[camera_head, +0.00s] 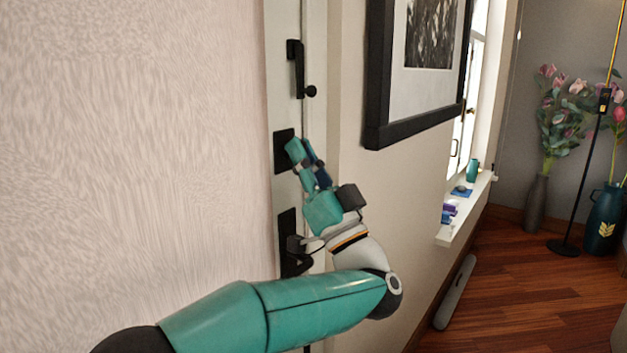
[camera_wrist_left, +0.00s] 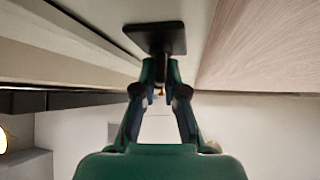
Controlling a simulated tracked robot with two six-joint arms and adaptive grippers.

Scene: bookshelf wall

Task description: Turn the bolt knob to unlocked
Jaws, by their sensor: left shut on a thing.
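The bolt's square black plate (camera_head: 282,152) is on the pale door edge, at mid-height in the head view. It also shows at the top of the left wrist view (camera_wrist_left: 155,38). My left gripper (camera_head: 302,151) reaches up to this plate, its fingers shut on the bolt knob. In the left wrist view the fingertips (camera_wrist_left: 161,70) meet just in front of the plate. The knob is mostly hidden between them, so I cannot tell which way it points. My right gripper is in neither view.
A black latch with a round knob (camera_head: 299,72) is above the plate; a black lever handle plate (camera_head: 289,240) is below, close to my left wrist. A framed picture (camera_head: 421,70) hangs right. The windowsill (camera_head: 468,207) holds small items; vases stand beyond.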

